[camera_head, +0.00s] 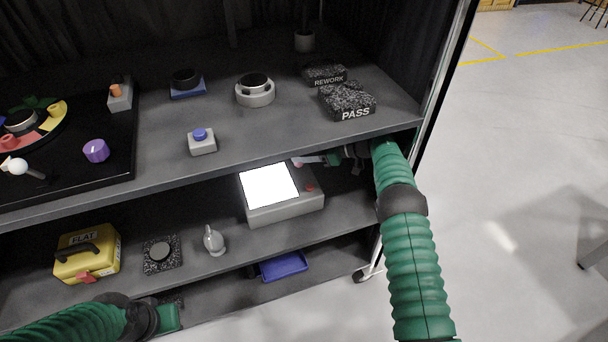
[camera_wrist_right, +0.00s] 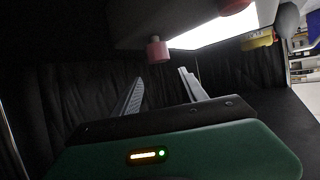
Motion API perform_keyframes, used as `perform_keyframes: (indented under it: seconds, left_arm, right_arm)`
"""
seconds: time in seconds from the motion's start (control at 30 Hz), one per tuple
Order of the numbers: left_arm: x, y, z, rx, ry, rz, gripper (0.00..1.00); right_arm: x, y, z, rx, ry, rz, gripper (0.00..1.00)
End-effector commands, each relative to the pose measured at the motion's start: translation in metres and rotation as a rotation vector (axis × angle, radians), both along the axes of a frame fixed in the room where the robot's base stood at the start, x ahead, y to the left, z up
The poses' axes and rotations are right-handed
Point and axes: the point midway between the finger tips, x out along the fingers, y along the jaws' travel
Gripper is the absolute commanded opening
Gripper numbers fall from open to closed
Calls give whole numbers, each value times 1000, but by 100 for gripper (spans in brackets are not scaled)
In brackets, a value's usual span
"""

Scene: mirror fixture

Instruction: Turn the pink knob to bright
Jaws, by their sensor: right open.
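The pink knob (camera_wrist_right: 158,50) sticks out from the light box's side in the right wrist view. It also shows small at the box's far right in the head view (camera_head: 298,163). The light box (camera_head: 290,209) sits on the middle shelf with its white panel (camera_head: 268,186) lit. My right gripper (camera_wrist_right: 161,75) is open, with the knob just beyond and roughly between its fingertips; they look apart from it. In the head view my right gripper (camera_head: 312,160) reaches in under the top shelf. My left gripper (camera_head: 168,317) is at the lower left, its fingers hidden.
A red knob (camera_wrist_right: 232,6) is beside the pink one. The top shelf (camera_head: 300,128) overhangs my right gripper. A grey bell-shaped object (camera_head: 214,241), a black block (camera_head: 162,254) and a yellow case (camera_head: 87,255) stand left of the box. A blue tray (camera_head: 284,266) lies below.

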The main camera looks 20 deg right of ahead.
Motion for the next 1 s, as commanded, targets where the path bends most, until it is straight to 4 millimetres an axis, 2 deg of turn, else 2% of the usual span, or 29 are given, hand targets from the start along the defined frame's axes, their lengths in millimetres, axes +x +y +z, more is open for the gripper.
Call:
perform_keyframes:
  seconds: [0.03,0.1,0.37,0.7,0.83,1.0]
  left_arm:
    - [0,0,10,0,0,0,0]
    - [0,0,17,0,0,0,0]
    - [0,0,36,0,0,0,0]
    - [0,0,60,0,0,0,0]
    - [0,0,63,0,0,0,0]
    - [0,0,63,0,0,0,0]
  right_arm:
    - [-6,3,5,4,5,0,50]
    - [-15,6,6,3,6,0,50]
    - [-59,19,9,3,4,0,50]
    - [-131,42,15,3,4,0,50]
    - [-148,47,14,2,3,1,50]
    - [-153,48,13,1,1,1,50]
